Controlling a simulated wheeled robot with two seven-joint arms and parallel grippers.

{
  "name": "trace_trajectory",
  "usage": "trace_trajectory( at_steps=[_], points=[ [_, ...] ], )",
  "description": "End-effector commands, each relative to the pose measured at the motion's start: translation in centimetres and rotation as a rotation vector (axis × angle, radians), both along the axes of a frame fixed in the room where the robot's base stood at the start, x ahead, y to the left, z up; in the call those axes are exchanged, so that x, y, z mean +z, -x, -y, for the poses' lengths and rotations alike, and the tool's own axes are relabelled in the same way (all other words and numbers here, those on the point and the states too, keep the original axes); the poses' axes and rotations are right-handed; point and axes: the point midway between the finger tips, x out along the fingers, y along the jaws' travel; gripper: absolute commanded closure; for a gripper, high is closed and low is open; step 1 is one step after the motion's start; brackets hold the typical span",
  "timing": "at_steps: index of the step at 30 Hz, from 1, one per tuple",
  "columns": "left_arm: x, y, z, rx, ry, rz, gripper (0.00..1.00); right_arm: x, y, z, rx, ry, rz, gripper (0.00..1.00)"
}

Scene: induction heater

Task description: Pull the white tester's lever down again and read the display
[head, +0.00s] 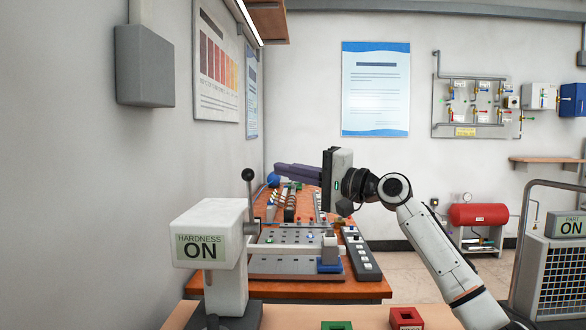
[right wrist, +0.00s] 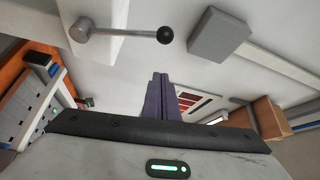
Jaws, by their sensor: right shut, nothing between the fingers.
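The white tester (head: 225,275) stands at the lower left of the head view. Its display (head: 202,248) reads "HARDNESS ON". Its lever (head: 249,200) points up, with a black ball knob (head: 248,175) at its top. The lever's knob also shows in the right wrist view (right wrist: 165,35), above the fingertips and apart from them. My right gripper (head: 278,168) is shut and empty, its purple fingers pointing left toward the knob with a gap in the picture. Its fingers also show in the right wrist view (right wrist: 160,78). My left gripper is not in view.
Green (head: 337,325) and red (head: 405,319) blocks sit on the near table, right of the tester. Behind it is an orange bench (head: 330,288) with a grey perforated plate (head: 275,264) and several parts. A grey box (head: 145,65) is on the left wall.

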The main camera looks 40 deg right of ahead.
Motion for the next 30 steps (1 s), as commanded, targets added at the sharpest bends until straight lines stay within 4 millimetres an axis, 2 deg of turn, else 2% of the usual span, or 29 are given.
trace_trajectory(
  at_steps=[1,9,19,30],
  points=[
    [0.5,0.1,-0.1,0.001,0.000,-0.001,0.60,0.5,-0.9,-0.4,0.002,-0.004,0.001,1.00],
    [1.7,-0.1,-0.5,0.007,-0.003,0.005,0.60,0.8,-4.9,-2.2,0.000,0.000,0.001,1.00],
    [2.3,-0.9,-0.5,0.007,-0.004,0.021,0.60,-0.2,-2.5,-4.3,-0.001,0.006,-0.001,1.00],
    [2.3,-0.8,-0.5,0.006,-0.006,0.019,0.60,-0.3,-2.0,-4.9,-0.001,0.002,0.001,1.00]
  ],
)
